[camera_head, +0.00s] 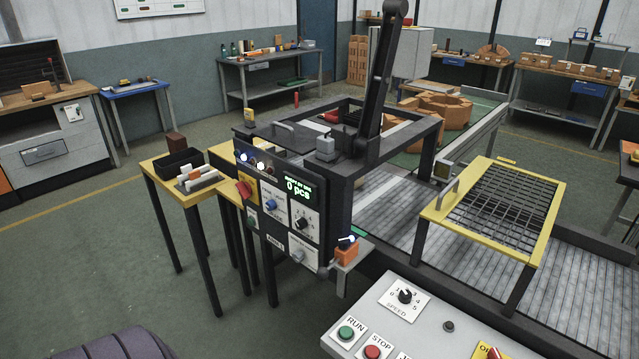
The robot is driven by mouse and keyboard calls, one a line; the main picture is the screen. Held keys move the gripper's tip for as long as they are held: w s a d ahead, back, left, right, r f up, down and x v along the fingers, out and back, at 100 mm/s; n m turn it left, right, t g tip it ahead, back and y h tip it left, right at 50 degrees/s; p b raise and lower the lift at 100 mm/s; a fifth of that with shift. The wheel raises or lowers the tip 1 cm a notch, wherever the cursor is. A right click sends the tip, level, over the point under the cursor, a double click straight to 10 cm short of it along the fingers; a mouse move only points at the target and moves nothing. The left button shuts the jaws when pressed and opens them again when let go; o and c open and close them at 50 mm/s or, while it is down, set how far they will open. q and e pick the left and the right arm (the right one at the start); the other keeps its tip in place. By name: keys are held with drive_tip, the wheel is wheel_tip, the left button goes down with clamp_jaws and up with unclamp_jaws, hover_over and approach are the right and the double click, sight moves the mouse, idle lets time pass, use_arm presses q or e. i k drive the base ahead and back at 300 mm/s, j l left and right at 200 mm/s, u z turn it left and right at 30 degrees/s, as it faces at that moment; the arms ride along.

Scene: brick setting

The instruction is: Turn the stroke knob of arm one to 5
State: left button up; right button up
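A dark control panel (279,217) hangs on the near side of a dark machine frame, with a green display (299,190) reading "0 pcs". It carries a red knob (244,189), a blue knob (271,205), a black knob (303,223) on a white dial plate and a grey knob (298,256). A small label that seems to read "ARM 1" (275,243) is at the lower left. The dial lettering is too small to tell which knob is stroke or its setting. Neither of my grippers is in view.
A grey console (449,326) at the bottom right has a SPEED knob (405,296), a green RUN button (346,333) and a red STOP button (372,352). A yellow grated stand (554,196) is to the right. A yellow table (152,172) with a dark bin is left of the panel.

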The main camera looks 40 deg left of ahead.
sight(301, 222)
drive_tip(key=u, duration=1.5)
